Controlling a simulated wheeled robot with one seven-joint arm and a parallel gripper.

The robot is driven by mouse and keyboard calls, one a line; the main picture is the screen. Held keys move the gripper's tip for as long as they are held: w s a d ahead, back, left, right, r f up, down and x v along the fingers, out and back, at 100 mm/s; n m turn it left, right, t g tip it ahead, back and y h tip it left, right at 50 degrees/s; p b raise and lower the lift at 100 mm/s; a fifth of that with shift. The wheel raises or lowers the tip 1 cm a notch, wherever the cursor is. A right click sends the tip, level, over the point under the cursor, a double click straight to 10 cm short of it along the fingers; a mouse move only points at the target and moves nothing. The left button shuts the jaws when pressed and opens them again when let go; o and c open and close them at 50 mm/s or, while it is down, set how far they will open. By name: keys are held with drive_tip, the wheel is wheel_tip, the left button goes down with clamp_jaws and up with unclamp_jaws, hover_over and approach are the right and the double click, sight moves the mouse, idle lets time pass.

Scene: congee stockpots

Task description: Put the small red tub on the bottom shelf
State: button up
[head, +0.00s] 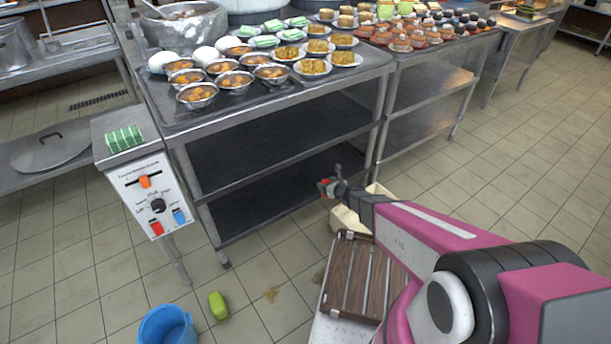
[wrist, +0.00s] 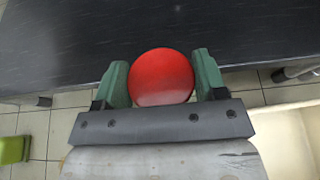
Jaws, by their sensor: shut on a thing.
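The small red tub (wrist: 161,78) shows as a round red shape between the two green fingers of my gripper (wrist: 161,84) in the wrist view. My gripper is shut on it. In the head view my gripper (head: 328,186) is small and partly hidden by its own wrist, with a bit of red at its tip. It is in front of the steel table's lower part, near the front edge of the dark bottom shelf (head: 262,203). In the wrist view a dark shelf surface (wrist: 120,32) lies just beyond the tub. Whether the tub touches it, I cannot tell.
The bottom shelf looks bare, with a middle shelf (head: 270,140) above it and table legs at its corners. A cream bin (head: 346,219) and a brown slatted board (head: 350,275) are close by my arm. A blue bucket (head: 167,325) and a green block (head: 218,305) are on the floor.

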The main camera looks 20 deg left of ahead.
drive_tip(key=shift+r+x, duration=0.25)
drive_tip(key=shift+x, duration=1.9)
drive_tip(key=shift+r+x, duration=0.2)
drive_tip(key=shift+x, duration=2)
drive_tip(key=shift+r+x, duration=0.25)
drive_tip(key=shift+x, duration=1.9)
drive_tip(key=shift+w+a+f, duration=0.2)
drive_tip(key=o, duration=1)
